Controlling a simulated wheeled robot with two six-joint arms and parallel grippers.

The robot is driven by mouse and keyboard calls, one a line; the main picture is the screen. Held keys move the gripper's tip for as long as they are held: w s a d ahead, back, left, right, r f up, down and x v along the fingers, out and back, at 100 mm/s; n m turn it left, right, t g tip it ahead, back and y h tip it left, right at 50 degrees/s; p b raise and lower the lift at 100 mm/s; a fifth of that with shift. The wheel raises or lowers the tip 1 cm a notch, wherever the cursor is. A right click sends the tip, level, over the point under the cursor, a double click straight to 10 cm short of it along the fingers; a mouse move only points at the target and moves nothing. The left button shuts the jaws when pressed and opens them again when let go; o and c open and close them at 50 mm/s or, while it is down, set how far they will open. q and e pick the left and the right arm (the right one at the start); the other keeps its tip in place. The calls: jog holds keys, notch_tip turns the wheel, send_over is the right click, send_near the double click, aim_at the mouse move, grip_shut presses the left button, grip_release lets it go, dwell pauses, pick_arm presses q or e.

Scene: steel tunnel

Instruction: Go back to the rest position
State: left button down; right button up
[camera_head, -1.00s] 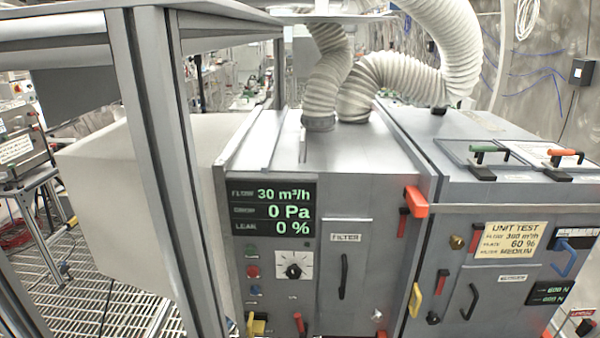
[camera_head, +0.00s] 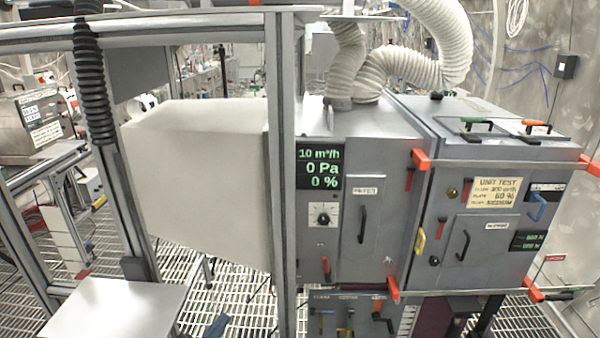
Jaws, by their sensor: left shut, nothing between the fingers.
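I cannot make out either of my grippers in the head view. The grey filter unit (camera_head: 392,245) stands at the centre right, with its filter door shut. Its dark display (camera_head: 320,168) reads 10 m³/h, 0 Pa and 0 %. A vertical metal post (camera_head: 281,200) covers the left edge of this unit and of the display. Nothing in the view shows a gripper touching the unit.
A second grey unit (camera_head: 480,225) with a "unit test" label adjoins on the right. White corrugated ducts (camera_head: 415,70) rise above. A large pale box (camera_head: 195,180) sits behind the post. A black ribbed hose (camera_head: 92,85) hangs left, above a pale plate (camera_head: 115,310). Grating floor shows below.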

pick_arm(q)
jog(key=s+a+f+n+g+y, duration=0.1)
jog(key=s+a+f+n+y, duration=0.2)
jog(key=f, duration=0.9)
jog(key=s+a+f+n+g+y, duration=0.1)
jog(key=a+f+n+g+y, duration=0.3)
jog(key=f, duration=0.7)
jog(key=s+a+f+n+t+y, duration=0.1)
jog(key=s+a+f+y, duration=0.15)
jog(key=f+y, duration=0.65)
jog(key=s+a+f+n+g+h, duration=0.1)
jog(key=s+f+g, duration=0.3)
jog(key=s+f, duration=0.55)
jog(key=s+a+f+g, duration=0.2)
jog(key=s+f+g, duration=0.1)
jog(key=s+f, duration=0.65)
jog(key=s+f+g, duration=0.3)
jog(key=s+f, duration=0.2)
jog(key=s, duration=0.6)
jog(key=s+f+g, duration=0.4)
jog(key=s, duration=0.6)
jog(key=shift+t, duration=0.3)
jog(key=f+b, duration=0.6)
jog(key=shift+w+a+b, duration=0.2)
jog(key=shift+w+b, duration=0.1)
jog(key=shift+b, duration=0.05)
pick_arm(e)
notch_tip(320, 180, down, 7)
jog(key=shift+w, duration=0.35)
